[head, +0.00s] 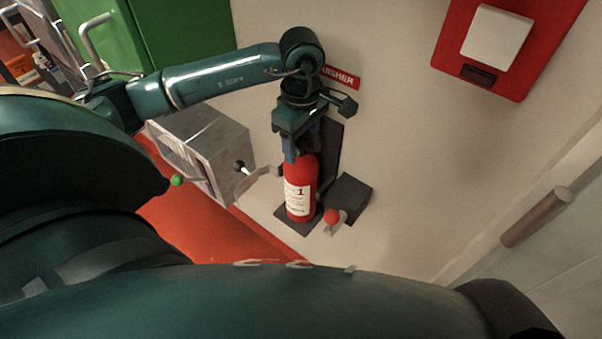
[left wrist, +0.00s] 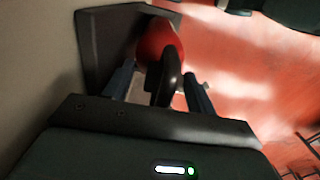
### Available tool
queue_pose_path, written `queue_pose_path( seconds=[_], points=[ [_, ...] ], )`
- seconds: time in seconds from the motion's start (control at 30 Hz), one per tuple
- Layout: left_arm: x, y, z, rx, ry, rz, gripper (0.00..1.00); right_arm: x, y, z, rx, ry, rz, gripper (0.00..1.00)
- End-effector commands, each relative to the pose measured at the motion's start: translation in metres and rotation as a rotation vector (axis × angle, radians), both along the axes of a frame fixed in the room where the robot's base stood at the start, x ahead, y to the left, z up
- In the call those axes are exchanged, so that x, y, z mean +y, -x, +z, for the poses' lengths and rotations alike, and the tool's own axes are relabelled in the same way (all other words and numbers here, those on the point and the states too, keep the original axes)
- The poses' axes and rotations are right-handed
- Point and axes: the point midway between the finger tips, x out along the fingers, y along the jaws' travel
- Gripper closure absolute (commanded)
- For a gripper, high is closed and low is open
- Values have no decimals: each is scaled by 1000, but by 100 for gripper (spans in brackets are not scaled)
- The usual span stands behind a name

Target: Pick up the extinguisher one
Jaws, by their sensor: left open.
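The red fire extinguisher (head: 300,187) stands upright on a dark wall bracket (head: 331,150), with a white label marked 1. My left gripper (head: 298,155) is right above it, pointing down at its top. In the left wrist view the extinguisher's red top (left wrist: 161,45) and black handle (left wrist: 168,80) lie between the two open fingers of the left gripper (left wrist: 158,82). I cannot tell whether the fingers touch it. The gripper hides the extinguisher's head in the head view. My right gripper is not in view.
A grey box (head: 205,150) with a lever stands left of the extinguisher. A dark block (head: 348,192) with a red ball (head: 331,216) is just right. A red wall panel (head: 505,45) is upper right, a green cabinet (head: 185,35) upper left. The floor (head: 190,215) is red.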

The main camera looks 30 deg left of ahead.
Motion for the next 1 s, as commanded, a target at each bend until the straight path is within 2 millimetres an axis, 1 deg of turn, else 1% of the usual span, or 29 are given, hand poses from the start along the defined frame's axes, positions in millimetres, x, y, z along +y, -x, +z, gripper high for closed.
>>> queue_pose_path(
  seconds=[0.03, 0.07, 0.7, 1.0],
  points=[
    [0, 0, 0, 0, 0, 0, 45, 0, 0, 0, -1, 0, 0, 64],
    [0, 0, 0, 0, 0, 0, 48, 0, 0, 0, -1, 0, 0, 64],
    [0, 0, 1, 0, 1, 0, 100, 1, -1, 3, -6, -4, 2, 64],
    [0, 0, 1, 0, 1, 1, 100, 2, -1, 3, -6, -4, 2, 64]
  ],
)
